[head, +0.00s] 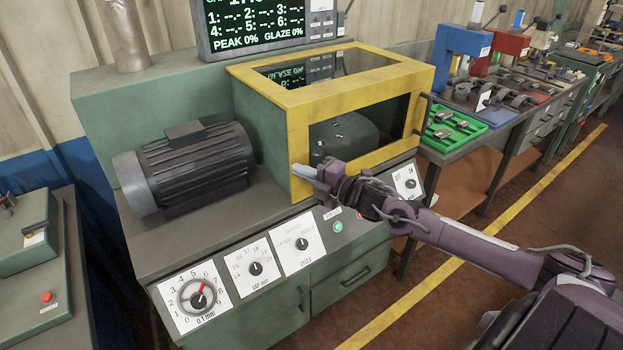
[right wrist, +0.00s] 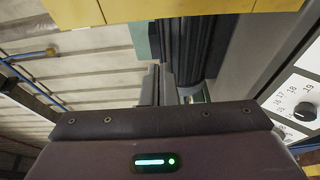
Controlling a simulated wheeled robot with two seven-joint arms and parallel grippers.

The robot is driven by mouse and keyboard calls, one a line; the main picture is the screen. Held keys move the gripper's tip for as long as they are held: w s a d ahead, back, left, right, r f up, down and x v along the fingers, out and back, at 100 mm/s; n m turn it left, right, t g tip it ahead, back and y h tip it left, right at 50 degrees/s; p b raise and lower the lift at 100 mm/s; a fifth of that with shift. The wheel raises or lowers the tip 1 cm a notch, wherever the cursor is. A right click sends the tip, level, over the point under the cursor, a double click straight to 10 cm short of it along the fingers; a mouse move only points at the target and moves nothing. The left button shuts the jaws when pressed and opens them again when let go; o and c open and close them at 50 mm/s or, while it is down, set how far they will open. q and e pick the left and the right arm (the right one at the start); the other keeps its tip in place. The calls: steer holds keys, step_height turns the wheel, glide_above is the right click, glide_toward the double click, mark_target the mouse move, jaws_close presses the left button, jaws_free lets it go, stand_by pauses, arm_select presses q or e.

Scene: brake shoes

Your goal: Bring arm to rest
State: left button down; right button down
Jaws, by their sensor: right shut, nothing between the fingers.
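My right gripper (head: 318,177) is shut and empty. In the head view my purple right arm comes in from the lower right, and the gripper is in front of the lower left corner of the yellow-framed guard (head: 368,159), above the control panel. I cannot tell whether it touches the guard. The right wrist view shows my wrist housing (right wrist: 155,150) with a green light, the guard's yellow edge (right wrist: 200,8) at the top and the dark motor (right wrist: 198,50) beyond. My left gripper is in neither view.
The green machine (head: 140,90) carries a grey motor (head: 195,165), a display (head: 262,22) and a panel with several dials (head: 198,298). A green tray (head: 450,128) of parts lies on the bench at the right. Floor with a yellow line (head: 410,300) is open at the lower right.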

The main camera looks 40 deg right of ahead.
steer(key=shift+v, duration=1.35)
steer(key=shift+a, duration=0.15)
